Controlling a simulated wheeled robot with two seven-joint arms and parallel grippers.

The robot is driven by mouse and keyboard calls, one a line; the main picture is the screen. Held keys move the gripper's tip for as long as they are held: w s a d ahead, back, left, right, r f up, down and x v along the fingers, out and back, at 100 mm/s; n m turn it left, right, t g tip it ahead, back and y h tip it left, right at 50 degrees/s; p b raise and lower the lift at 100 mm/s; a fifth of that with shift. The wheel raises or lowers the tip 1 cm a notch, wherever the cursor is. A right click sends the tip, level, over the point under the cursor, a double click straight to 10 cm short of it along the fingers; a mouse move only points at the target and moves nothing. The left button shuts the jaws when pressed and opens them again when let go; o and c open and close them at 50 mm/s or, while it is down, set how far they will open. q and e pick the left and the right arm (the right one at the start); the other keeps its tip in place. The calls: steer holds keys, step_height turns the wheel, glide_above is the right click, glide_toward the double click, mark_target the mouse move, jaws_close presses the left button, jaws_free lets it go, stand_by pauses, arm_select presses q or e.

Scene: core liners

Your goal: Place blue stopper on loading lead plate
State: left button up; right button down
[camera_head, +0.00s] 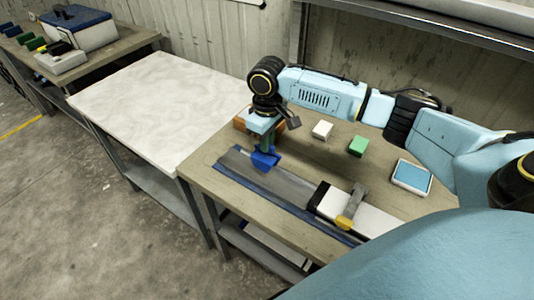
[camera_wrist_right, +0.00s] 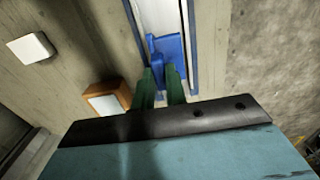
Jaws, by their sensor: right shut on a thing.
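My right gripper (camera_head: 265,143) points down at the left end of the long grey plate. It is shut on the blue stopper (camera_head: 265,159). In the right wrist view, the green fingers (camera_wrist_right: 160,88) hold the stopper (camera_wrist_right: 169,50) from both sides. The loading lead plate, which looks to be the grey channel with blue edges (camera_head: 290,184), lies along the front of the wooden table; it also shows in the wrist view (camera_wrist_right: 173,14). The stopper is over this channel's left part. I cannot tell whether it touches the surface. My left gripper is not in view.
A black-and-white block with a yellow-handled clamp (camera_head: 349,208) sits at the channel's right part. Behind are a white block (camera_head: 322,130), a green block (camera_head: 358,146) and a blue-topped tray (camera_head: 412,177). An orange-brown box (camera_wrist_right: 107,97) stands near the gripper. A bare white table (camera_head: 165,105) is left.

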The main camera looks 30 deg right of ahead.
steer(key=shift+f, duration=2.15)
steer(key=shift+f, duration=0.15)
steer(key=c, duration=1.4)
jaws_free()
steer(key=shift+c, duration=0.2)
step_height(320, 180, up, 12)
steer(key=shift+r, duration=0.15)
